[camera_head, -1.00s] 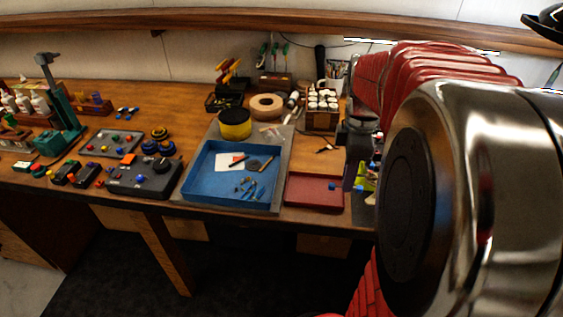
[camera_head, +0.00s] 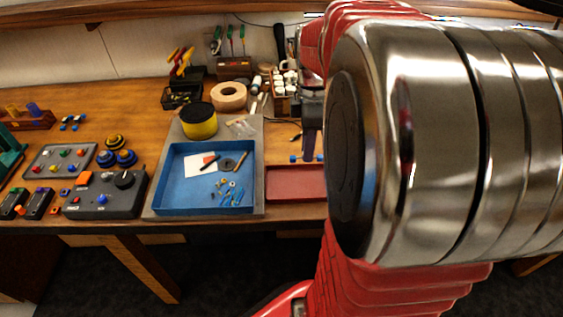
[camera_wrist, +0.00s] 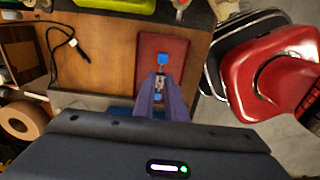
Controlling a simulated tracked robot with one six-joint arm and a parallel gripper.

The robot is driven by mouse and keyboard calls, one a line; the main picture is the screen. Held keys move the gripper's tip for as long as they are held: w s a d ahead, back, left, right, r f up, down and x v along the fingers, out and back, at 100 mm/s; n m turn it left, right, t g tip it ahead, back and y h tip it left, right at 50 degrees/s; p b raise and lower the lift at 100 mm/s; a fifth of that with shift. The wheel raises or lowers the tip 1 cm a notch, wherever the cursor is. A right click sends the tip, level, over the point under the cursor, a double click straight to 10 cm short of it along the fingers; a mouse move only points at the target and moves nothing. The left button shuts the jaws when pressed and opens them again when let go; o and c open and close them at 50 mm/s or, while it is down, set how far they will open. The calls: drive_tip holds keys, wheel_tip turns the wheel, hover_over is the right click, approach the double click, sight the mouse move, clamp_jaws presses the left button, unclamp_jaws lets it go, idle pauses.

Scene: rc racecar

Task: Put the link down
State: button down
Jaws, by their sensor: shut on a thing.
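My gripper (camera_wrist: 160,98) is shut on a small link (camera_wrist: 161,78) with blue ends and a metallic middle. In the wrist view the link sticks out past the fingertips, over the red tray (camera_wrist: 175,45). In the head view my gripper (camera_head: 309,158) points down near the back of the red tray (camera_head: 295,195), with blue ends of the link (camera_head: 295,158) showing beside it. The link appears above the tray; I cannot tell the exact gap. My arm hides the tray's right side in the head view.
A blue tray (camera_head: 172,188) with small parts lies left of the red tray. A black controller box (camera_head: 98,205) and small blue parts (camera_head: 73,122) are farther left. A wooden bottle rack (camera_head: 282,105) stands behind. A red stool (camera_wrist: 275,75) is beside the bench.

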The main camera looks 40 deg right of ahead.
drive_tip(key=shift+f, duration=2.8)
drive_tip(key=shift+f, duration=0.1)
drive_tip(key=shift+f, duration=1.75)
drive_tip(key=c, duration=1.8)
unclamp_jaws()
drive_tip(key=shift+f, duration=0.1)
wheel_tip(320, 180, up, 12)
drive_tip(key=shift+r, duration=0.1)
